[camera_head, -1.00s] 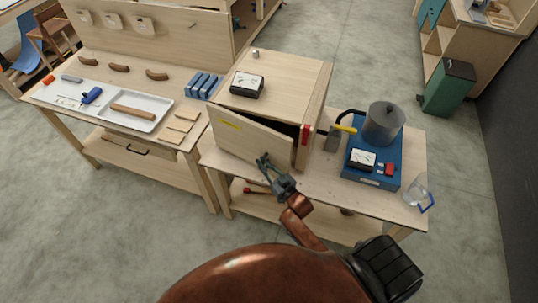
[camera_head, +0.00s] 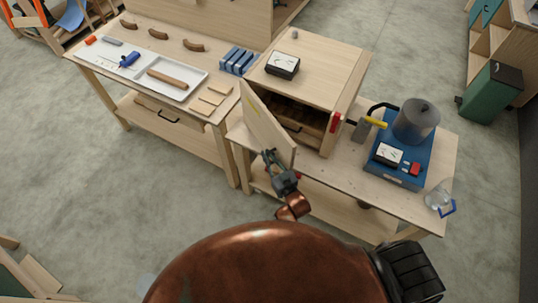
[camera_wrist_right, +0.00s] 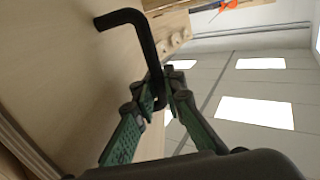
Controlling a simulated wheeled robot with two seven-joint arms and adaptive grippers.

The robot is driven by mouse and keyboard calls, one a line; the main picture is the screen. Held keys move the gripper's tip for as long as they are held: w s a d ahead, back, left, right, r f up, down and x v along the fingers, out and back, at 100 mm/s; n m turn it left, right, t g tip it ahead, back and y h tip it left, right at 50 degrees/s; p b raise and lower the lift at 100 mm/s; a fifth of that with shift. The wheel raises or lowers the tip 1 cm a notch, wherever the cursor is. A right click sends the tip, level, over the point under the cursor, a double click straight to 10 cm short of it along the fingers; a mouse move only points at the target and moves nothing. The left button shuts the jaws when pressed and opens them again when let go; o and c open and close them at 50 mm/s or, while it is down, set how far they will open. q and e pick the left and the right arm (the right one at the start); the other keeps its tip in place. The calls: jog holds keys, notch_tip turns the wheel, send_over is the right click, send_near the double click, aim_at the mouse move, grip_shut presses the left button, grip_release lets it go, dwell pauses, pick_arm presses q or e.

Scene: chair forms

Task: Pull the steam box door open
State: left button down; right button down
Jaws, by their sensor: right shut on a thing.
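The steam box (camera_head: 325,70) is a pale wooden box on the right bench. Its door (camera_head: 264,118) stands well open, swung out from its left edge, and the dark interior with wooden slats (camera_head: 300,125) shows. My right gripper (camera_head: 272,160) is at the door's outer face near its free edge. In the right wrist view, the gripper (camera_wrist_right: 158,98) is shut on the black bent door handle (camera_wrist_right: 145,40), with the pale door face (camera_wrist_right: 60,70) to the left. My left gripper is not in view.
A gauge (camera_head: 283,65) sits on the box top. Right of the box are a blue unit (camera_head: 400,175) with a grey pot (camera_head: 416,120), a hose and a glass jug (camera_head: 438,195). The left bench holds a white tray (camera_head: 190,92) and blue blocks (camera_head: 237,60). Floor in front is clear.

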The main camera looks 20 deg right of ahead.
jog(key=shift+s+f, duration=0.1)
jog(key=c, duration=2.3)
grip_release()
jog(key=s+d, duration=0.2)
jog(key=s, duration=0.9)
jog(key=shift+s+d, duration=0.2)
jog(key=shift+s, duration=0.2)
